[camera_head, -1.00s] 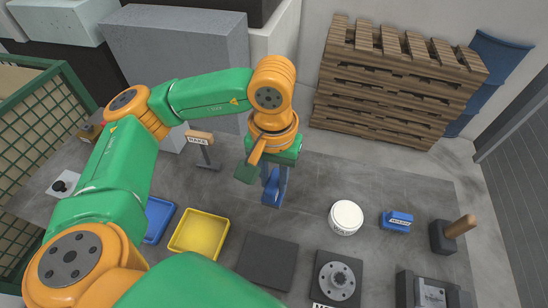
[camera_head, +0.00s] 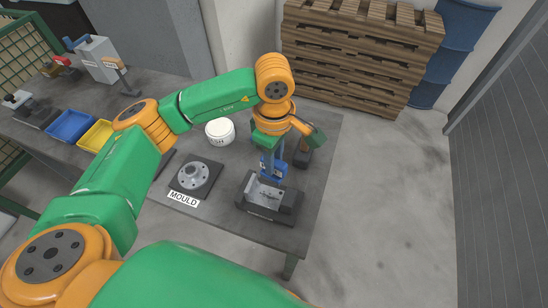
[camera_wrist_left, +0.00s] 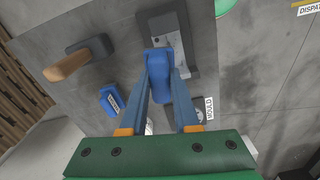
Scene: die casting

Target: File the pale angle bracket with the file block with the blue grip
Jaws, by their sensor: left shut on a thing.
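My left gripper (camera_head: 267,178) is above the dark fixture (camera_head: 287,208) at the table's front right. In the left wrist view the gripper (camera_wrist_left: 168,100) is shut on the blue grip of the file block (camera_wrist_left: 168,75). The fixture (camera_wrist_left: 183,63) lies beyond and below the held block there. The pale angle bracket (camera_head: 264,192) appears to lie in the fixture, partly covered by the gripper; in the left wrist view a pale grey piece (camera_wrist_left: 163,25) shows there. I cannot tell whether the file block touches it. My right gripper is out of view.
A mould plate (camera_head: 212,172) and white tub (camera_head: 220,131) stand left of the fixture. A labelled blue block (camera_wrist_left: 112,99) and a wooden-handled tool (camera_wrist_left: 68,66) lie close by. Blue (camera_head: 71,126) and yellow (camera_head: 97,136) trays are farther left. Open floor lies right of the table.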

